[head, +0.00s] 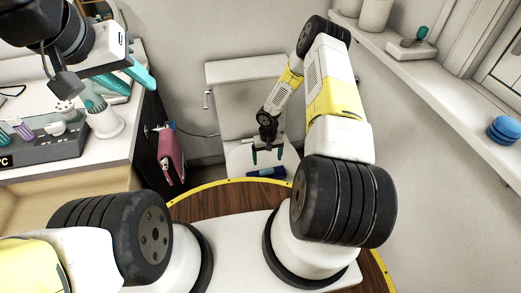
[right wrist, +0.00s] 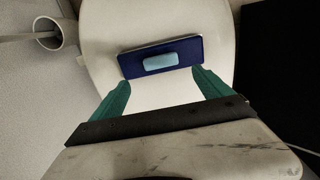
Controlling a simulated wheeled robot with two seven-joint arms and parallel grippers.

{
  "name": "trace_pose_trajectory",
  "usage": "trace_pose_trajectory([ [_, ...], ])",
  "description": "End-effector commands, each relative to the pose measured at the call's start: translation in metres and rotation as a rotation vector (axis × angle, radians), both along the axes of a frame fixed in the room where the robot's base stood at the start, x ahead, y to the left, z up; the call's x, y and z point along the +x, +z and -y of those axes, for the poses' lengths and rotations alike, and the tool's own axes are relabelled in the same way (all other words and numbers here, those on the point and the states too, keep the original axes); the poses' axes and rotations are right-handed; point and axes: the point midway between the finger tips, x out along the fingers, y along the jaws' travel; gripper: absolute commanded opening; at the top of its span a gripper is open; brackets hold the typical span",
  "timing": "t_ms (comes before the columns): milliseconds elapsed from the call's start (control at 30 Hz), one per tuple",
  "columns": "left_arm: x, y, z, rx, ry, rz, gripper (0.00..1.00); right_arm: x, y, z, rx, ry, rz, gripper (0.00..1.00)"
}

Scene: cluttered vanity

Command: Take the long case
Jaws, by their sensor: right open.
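A long dark blue case (head: 266,172) lies on the white toilet lid in the head view. In the right wrist view the dark blue case (right wrist: 190,50) lies flat, slightly tilted in the picture, with a light blue rounded piece (right wrist: 160,62) on its middle. I cannot tell whether that piece is part of it. My right gripper (head: 267,156) is open and empty, pointing down above the case. In the right wrist view its teal fingertips (right wrist: 160,78) are apart, just short of the case's near edge. My left gripper (head: 125,77) is over the vanity counter, its fingers partly hidden.
The toilet lid (right wrist: 110,30) has bare room around the case. A paper roll (right wrist: 48,33) shows at the upper left of the wrist view. The vanity with a dark organizer (head: 65,145) is at left, a pink towel (head: 170,155) beside it. A ledge runs along the right wall.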

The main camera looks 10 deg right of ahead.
Motion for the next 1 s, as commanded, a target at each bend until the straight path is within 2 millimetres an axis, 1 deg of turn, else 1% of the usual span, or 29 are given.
trace_pose_trajectory([
  [33,0.0,0.0,0.0,0.0,0.0,0.0,0.36,-0.001,-0.007,0.0,0.001,0.0,-0.001,0.89],
  [267,0.0,0.0,0.0,0.0,0.0,0.0,0.36,-0.004,-0.033,-0.002,0.001,0.0,-0.002,0.89],
  [400,0.0,0.0,0.0,0.0,0.0,0.0,0.36,-0.009,-0.055,-0.004,0.002,0.0,-0.002,0.89],
  [500,0.0,0.0,0.0,0.0,0.0,0.0,0.36,-0.008,-0.066,-0.003,0.0,-0.001,-0.002,0.89],
  [600,0.0,0.0,0.0,0.0,0.0,0.0,0.36,-0.007,-0.071,-0.003,-0.001,-0.001,0.0,0.89],
  [800,0.0,0.0,0.0,0.0,0.0,0.0,0.36,-0.007,-0.071,-0.003,-0.001,0.0,0.0,0.89],
  [867,0.0,0.0,0.0,0.0,0.0,0.0,0.36,-0.007,-0.071,-0.003,-0.001,0.0,0.0,0.79],
  [1000,0.0,0.0,0.0,0.0,0.0,0.0,0.36,-0.007,-0.071,-0.003,-0.001,0.0,0.0,0.52],
])
